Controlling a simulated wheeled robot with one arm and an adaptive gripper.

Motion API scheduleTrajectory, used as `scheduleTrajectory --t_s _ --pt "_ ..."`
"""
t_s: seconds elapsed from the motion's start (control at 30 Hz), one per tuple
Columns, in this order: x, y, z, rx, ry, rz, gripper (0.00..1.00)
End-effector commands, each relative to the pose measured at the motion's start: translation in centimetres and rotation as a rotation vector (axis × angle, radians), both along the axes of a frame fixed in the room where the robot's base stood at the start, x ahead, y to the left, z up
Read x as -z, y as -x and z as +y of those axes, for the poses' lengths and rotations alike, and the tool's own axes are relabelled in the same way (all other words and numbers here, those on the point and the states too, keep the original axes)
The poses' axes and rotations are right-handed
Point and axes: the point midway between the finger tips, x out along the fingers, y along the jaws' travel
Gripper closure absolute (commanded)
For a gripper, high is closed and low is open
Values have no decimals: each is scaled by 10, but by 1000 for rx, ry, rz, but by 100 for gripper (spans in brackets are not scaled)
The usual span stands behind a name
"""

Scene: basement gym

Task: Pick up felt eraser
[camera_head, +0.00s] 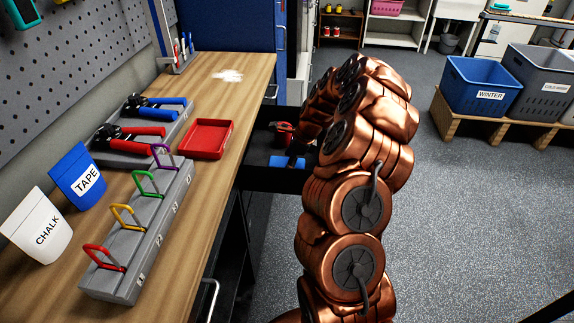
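A small blue block (284,162), which looks like the felt eraser, lies in an open black drawer (262,181) under the right side of the workbench. My gripper (295,160) is a dark shape low in the drawer, at the right end of the blue block. My copper arm hides much of the gripper and the drawer's right side. I cannot tell whether the fingers touch the block or are open.
A red object (282,133) is in the drawer behind the block. The wooden workbench (205,80) holds a red tray (207,139), a grey rack (138,240) with coloured loops, and chalk and tape bags (78,176).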

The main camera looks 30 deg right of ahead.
Motion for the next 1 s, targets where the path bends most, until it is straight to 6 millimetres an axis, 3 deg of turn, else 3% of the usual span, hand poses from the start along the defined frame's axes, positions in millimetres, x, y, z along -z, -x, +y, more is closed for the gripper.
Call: scheduleTrajectory --t_s 0.33,0.9,1.0 --pt "10 -2 3 -2 1 1 12" --pt "9 -2 3 -2 0 2 72" --pt "9 -2 3 -2 0 2 76"
